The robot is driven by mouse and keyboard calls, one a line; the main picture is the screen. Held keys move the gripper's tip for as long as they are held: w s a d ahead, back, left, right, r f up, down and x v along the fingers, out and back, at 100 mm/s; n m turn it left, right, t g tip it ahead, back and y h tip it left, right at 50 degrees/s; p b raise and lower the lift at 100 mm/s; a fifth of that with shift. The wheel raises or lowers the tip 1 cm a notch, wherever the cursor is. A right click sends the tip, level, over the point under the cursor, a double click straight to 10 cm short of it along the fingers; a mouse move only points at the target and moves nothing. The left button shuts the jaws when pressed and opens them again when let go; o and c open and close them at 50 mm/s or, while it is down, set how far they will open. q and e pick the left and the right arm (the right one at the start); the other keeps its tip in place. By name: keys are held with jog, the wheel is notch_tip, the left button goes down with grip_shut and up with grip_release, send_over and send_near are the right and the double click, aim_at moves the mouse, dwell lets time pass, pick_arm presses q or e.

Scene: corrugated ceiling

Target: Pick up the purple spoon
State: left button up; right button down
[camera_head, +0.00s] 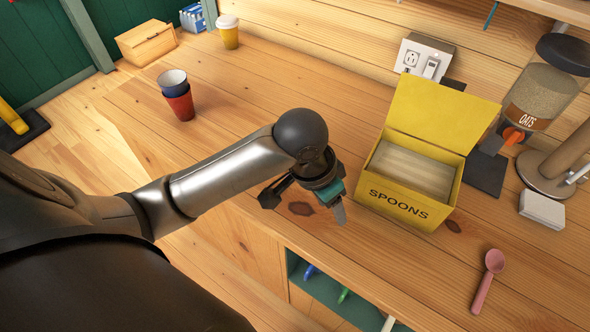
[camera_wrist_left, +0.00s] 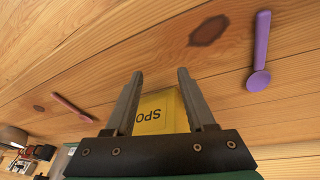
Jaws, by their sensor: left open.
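The purple spoon (camera_wrist_left: 261,50) lies on the wooden counter at the right of the left wrist view, its bowl nearer the bottom. It does not show in the head view, where my left arm and gripper cover part of the counter. My left gripper (camera_head: 338,210) is over the counter, left of the yellow spoons box. In the left wrist view the left gripper (camera_wrist_left: 160,74) has its fingers apart with nothing held; the purple spoon lies off to their right. My right gripper is not in view.
The open yellow spoons box (camera_head: 404,206) stands right of my left gripper. A pink spoon (camera_head: 489,281) lies near the counter's right front. An oats dispenser (camera_head: 540,98) is behind. A red cup (camera_head: 181,105) stands farther left. Counter around the pink spoon is clear.

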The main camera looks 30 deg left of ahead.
pick_arm(q)
jog(key=w+a+r+n+g+y, duration=0.2)
jog(key=w+a+r+n+y, duration=0.3)
jog(key=a+r, duration=0.65)
jog(key=f, duration=0.3)
jog(key=a+f+h+b, duration=0.1)
jog(key=f, duration=0.3)
jog(key=f+m+h+b, duration=0.1)
jog(key=f, duration=0.3)
jog(key=shift+w+a, duration=0.25)
jog(key=shift+w, duration=0.05)
notch_tip(320, 180, down, 5)
jog(key=shift+d+f+b, duration=0.1)
jog(key=shift+d+b, duration=0.05)
jog(key=shift+b, duration=0.55)
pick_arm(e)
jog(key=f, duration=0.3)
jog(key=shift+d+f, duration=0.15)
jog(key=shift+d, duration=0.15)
pick_arm(q)
grip_shut()
